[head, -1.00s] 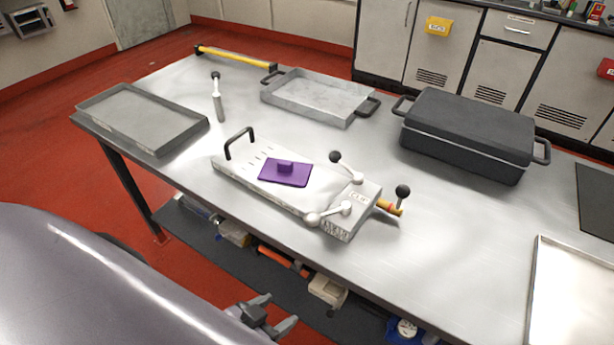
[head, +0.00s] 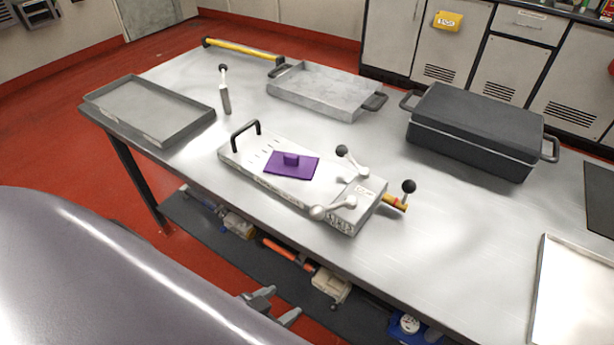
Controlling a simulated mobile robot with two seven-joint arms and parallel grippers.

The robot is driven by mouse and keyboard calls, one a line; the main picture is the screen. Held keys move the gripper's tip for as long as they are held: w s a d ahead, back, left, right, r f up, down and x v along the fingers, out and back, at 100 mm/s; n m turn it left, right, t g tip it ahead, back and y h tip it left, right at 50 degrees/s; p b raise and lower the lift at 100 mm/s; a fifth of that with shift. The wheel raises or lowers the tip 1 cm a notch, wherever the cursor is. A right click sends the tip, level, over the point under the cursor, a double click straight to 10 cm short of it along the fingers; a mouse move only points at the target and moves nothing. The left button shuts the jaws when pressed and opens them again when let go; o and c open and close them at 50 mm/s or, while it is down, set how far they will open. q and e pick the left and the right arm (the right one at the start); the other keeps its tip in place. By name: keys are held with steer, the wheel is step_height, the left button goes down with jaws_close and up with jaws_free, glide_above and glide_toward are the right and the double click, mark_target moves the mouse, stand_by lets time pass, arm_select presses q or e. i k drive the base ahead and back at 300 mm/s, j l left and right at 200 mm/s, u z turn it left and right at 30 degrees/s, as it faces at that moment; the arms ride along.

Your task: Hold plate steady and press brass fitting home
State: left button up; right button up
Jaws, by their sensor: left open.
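A purple plate (head: 292,164) with a raised block grip lies on a pale metal fixture (head: 250,165) in the middle of the table. A brass fitting (head: 394,201) sticks out of the fixture's right end, with a reddish band on it. Levers with black ball knobs stand beside the plate's right side and by the fitting. My left gripper (head: 279,307) is low at the bottom of the view, below the table's front edge. It is open and empty, apart from the fixture and plate. My right gripper is not in view.
A black lidded case (head: 470,130) stands at the right, with a bright tray (head: 575,295) nearer. A grey tray (head: 150,108) lies at the left, and a handled tray (head: 325,92) at the back. A small upright handle tool (head: 225,98) stands between them. The table front is clear.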

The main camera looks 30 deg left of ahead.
mark_target(409, 186)
steer(key=i+j, duration=0.1)
steer(key=j, duration=0.4)
steer(key=i+j+z, duration=0.1)
steer(key=j, duration=0.95)
steer(key=k, duration=0.35)
steer(key=i, duration=0.4)
